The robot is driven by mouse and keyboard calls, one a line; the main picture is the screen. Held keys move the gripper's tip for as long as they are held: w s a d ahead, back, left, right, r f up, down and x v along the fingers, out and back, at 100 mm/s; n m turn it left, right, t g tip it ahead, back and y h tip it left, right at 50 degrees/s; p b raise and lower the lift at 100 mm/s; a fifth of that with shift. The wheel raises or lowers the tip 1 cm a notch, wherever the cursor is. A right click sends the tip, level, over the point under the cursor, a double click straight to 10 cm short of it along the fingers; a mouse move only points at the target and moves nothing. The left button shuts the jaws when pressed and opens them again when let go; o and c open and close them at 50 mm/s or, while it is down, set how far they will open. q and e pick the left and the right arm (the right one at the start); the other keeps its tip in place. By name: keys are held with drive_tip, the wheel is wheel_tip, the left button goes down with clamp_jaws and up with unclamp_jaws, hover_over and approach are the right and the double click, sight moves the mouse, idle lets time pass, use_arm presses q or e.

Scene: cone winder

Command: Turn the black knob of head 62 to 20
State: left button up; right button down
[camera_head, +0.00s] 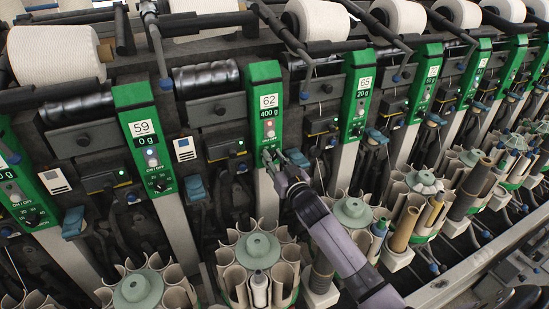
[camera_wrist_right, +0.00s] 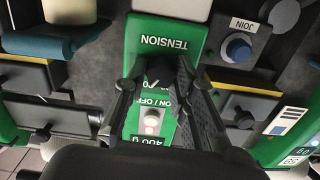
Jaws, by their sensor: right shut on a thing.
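Head 62 is the green panel (camera_head: 263,75) near the middle of the head view. Its label reads 62 and its display (camera_head: 267,113) reads 400 g. My right gripper (camera_head: 271,157) reaches its lower part from below right and is shut on the black knob, which it mostly hides there. In the right wrist view the panel appears upside down, with TENSION above the knob (camera_wrist_right: 157,74) and ON/OFF below it. The fingers of my right gripper (camera_wrist_right: 156,84) stand on both sides of the knob. The knob's pointer and most of its scale are hidden. My left gripper is not in view.
Head 59 (camera_head: 139,105) on the left shows 0 g, and head 65 (camera_head: 361,90) on the right shows 20 g. A blue JOIN button (camera_wrist_right: 238,47) sits beside the panel. A round magazine of tubes (camera_head: 235,268) stands below head 62.

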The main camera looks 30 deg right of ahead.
drive_tip(key=n, duration=0.5)
drive_tip(key=shift+n, duration=0.3)
drive_tip(key=n, duration=0.5)
drive_tip(key=shift+a+p, duration=0.1)
drive_tip(key=shift+p, duration=0.2)
drive_tip(key=c, duration=1.3)
unclamp_jaws()
drive_tip(key=shift+c, duration=0.2)
drive_tip(key=shift+s, duration=0.1)
drive_tip(key=s, duration=1.2)
drive_tip(key=shift+a, duration=0.35)
